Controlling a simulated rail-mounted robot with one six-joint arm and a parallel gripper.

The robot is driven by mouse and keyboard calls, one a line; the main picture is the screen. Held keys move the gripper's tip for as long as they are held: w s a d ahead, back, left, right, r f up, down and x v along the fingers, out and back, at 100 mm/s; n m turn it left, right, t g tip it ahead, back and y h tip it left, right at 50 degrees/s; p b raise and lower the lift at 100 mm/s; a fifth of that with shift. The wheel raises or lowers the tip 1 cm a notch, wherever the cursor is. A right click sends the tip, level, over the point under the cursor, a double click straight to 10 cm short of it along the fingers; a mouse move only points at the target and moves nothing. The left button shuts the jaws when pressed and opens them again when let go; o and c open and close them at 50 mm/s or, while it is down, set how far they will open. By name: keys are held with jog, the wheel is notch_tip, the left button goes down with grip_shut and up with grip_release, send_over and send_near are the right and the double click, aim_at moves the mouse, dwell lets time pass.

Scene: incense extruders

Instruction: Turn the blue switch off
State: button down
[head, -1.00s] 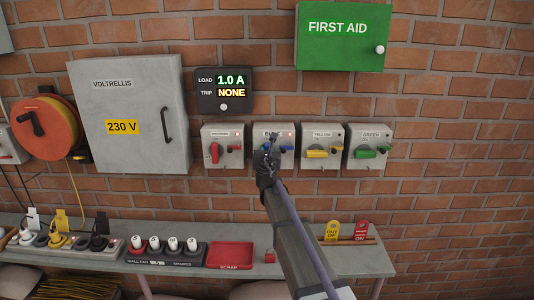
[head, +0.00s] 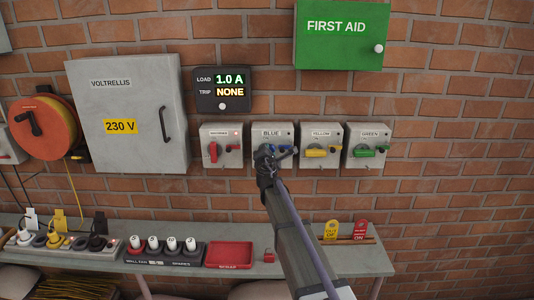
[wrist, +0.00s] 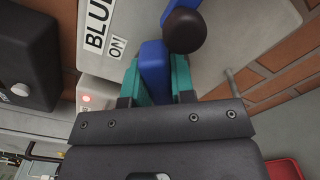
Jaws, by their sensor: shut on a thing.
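The blue switch is a grey box labelled BLUE (head: 271,133), second in a row of switches on the brick wall. My gripper (head: 268,153) is in front of it and hides most of its handle in the head view. In the wrist view, the teal fingers of my gripper (wrist: 155,82) are shut on the blue handle (wrist: 153,60). An ON label (wrist: 117,47) shows beside the handle. A dark round knob (wrist: 184,30) with blue behind it is just past the fingertips. The lamp on the blue box looks dark.
The red switch (head: 214,153) is on the left, its lamp lit. The yellow (head: 316,153) and green (head: 366,153) switches are on the right, handles level. The display (head: 222,89) above reads 1.0 A and NONE. A bench (head: 205,262) stands below.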

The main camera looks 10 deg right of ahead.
jog(key=m, duration=0.4)
jog(key=shift+s+d+f, duration=0.1)
jog(key=shift+f, duration=0.1)
jog(key=shift+m, duration=1.8)
jog(key=shift+f, duration=0.1)
jog(key=c, duration=1)
grip_release()
jog(key=shift+o, duration=0.2)
jog(key=s+a, duration=0.2)
jog(key=s, duration=0.8)
jog(key=shift+s, duration=0.25)
